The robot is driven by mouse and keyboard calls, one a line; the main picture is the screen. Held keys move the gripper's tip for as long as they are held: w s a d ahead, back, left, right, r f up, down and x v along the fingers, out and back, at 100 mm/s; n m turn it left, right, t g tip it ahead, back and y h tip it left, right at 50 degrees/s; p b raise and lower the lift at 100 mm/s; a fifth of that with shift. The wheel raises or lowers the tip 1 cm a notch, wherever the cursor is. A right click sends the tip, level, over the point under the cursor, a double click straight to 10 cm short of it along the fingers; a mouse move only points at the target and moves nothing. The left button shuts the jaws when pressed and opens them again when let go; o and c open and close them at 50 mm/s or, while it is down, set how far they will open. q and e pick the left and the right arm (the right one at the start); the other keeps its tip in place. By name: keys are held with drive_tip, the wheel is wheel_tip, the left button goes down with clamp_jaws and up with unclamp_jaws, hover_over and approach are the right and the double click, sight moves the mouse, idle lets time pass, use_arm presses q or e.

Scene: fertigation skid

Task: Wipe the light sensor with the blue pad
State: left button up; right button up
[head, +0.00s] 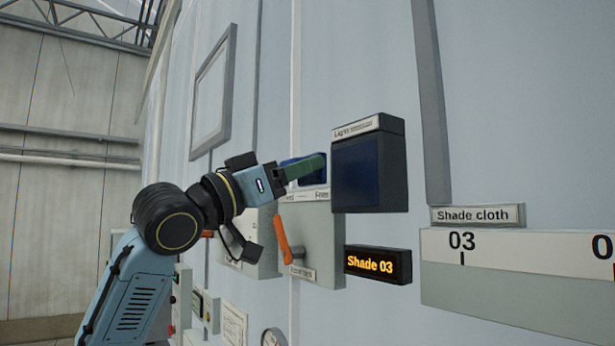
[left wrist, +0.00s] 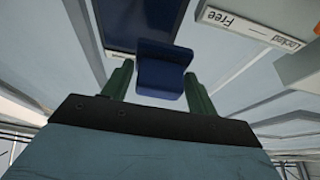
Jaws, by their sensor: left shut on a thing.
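The light sensor (head: 357,172) is a dark box on the wall with a dark blue face and a label on top starting "Light". My left gripper (head: 306,168) is just left of it, its green fingers pointing at it. The gripper is shut on the blue pad (head: 318,176), partly hidden behind a finger. In the left wrist view the blue pad (left wrist: 162,72) sits between the green fingers, and the dark blue sensor face (left wrist: 128,22) lies beyond it. In the head view a small gap shows between pad and sensor. My right gripper is not in view.
Below my left gripper are an orange lever (head: 283,240) and a grey box (head: 318,245) on the wall. A display (head: 378,265) reading "Shade 03" sits under the sensor. A shade cloth scale (head: 520,270) is at the right. A label reading "Locked" and "Free" (left wrist: 252,27) shows too.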

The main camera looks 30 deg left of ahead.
use_arm(q)
drive_tip(key=shift+s+a, duration=0.25)
drive_tip(key=shift+s, duration=0.45)
drive_tip(key=shift+s+a+b, duration=0.25)
drive_tip(key=shift+s+a, duration=0.05)
drive_tip(key=shift+s, duration=0.4)
drive_tip(key=shift+s+a+b, duration=0.25)
drive_tip(key=shift+s, duration=0.4)
